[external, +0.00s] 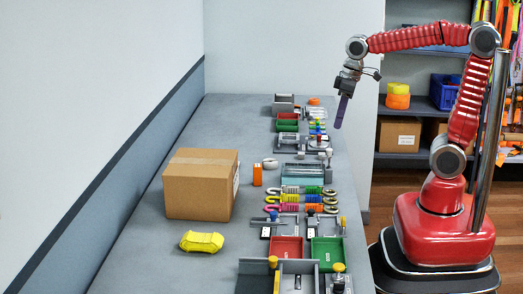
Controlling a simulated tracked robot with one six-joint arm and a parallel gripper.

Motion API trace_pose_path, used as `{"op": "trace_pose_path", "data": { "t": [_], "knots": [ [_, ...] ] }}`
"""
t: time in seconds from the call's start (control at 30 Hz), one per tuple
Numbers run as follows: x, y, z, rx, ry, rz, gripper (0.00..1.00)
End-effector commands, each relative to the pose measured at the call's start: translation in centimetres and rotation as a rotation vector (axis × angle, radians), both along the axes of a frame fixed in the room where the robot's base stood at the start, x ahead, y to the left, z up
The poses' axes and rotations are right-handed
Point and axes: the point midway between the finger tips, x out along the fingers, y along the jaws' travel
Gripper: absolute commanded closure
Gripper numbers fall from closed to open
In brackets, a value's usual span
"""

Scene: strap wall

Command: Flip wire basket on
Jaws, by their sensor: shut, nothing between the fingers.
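I cannot make out a wire basket or its switch for certain among the small fixtures on the bench. My gripper (340,121) is shut and empty. It points down in the air near the bench's right edge, level in the picture with the far fixtures. A row of fixtures runs along the bench (140,255), with small levers and knobs too small to read. Among them are a grey-framed box with a pale teal panel (303,174), red and green trays (286,248), and several colored coils with hooked ends (300,198).
A small orange block (257,174) is between box and fixtures. The far left bench is clear.

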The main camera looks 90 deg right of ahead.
Motion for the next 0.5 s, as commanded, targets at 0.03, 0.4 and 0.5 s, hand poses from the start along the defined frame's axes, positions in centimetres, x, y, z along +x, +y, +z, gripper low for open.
{"op": "trace_pose_path", "data": {
  "t": [0.03,0.4,0.5],
  "knots": [
    [0.6,-0.8,0.2,0.003,0.017,-0.002,1.0],
    [3.3,-4.5,3.2,0.03,0.143,0.075,1.0],
    [3.2,-4.4,4.8,0.031,0.159,0.122,1.0]
  ]
}}
